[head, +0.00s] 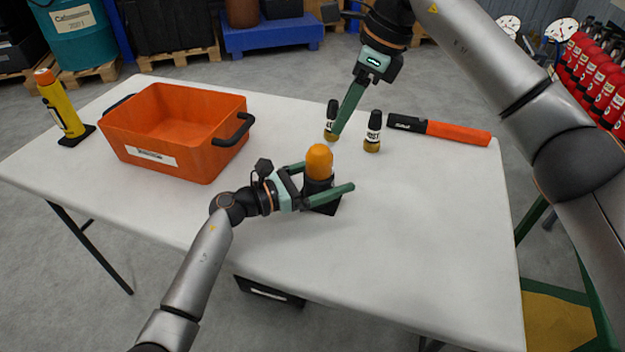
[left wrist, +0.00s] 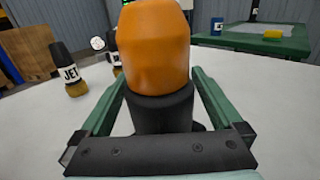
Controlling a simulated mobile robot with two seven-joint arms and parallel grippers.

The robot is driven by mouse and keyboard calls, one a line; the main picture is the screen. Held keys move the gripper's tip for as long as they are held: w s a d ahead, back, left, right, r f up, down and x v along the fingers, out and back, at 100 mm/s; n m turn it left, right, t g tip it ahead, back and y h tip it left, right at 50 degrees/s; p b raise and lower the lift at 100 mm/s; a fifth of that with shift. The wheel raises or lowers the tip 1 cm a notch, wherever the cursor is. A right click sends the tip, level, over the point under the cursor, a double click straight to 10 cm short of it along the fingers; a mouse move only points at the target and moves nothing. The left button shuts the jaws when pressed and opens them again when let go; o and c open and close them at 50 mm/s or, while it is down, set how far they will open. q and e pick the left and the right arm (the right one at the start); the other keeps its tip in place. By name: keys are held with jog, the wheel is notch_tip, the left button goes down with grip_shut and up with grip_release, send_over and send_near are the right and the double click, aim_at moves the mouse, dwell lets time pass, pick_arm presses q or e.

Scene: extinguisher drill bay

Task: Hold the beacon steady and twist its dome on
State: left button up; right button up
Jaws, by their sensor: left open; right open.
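The beacon stands upright on the table, with a black body (head: 318,190) on a dark square base and an orange dome (head: 319,161) sitting on top. My left gripper (head: 328,178) is open, with its green fingers on either side of the black body. In the left wrist view the dome (left wrist: 156,45) and body (left wrist: 162,110) stand between the fingers, with gaps visible. Whether the dome is fully seated cannot be told. My right gripper (head: 350,108) is above the table behind the beacon, by the small black nozzles, with nothing in it; its far finger is hardly visible.
An orange crate (head: 205,152) stands at left, near a yellow cylinder (head: 61,105). Two black nozzles with brass ends, one left (head: 331,122) and one right (head: 373,132), stand behind the beacon. A black and orange baton (head: 440,130) lies at the back right. The table's (head: 430,230) front right is clear.

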pick_arm(q)
jog(key=shift+w+d, duration=0.15)
jog(key=shift+d, duration=0.1)
jog(key=shift+c, duration=0.4)
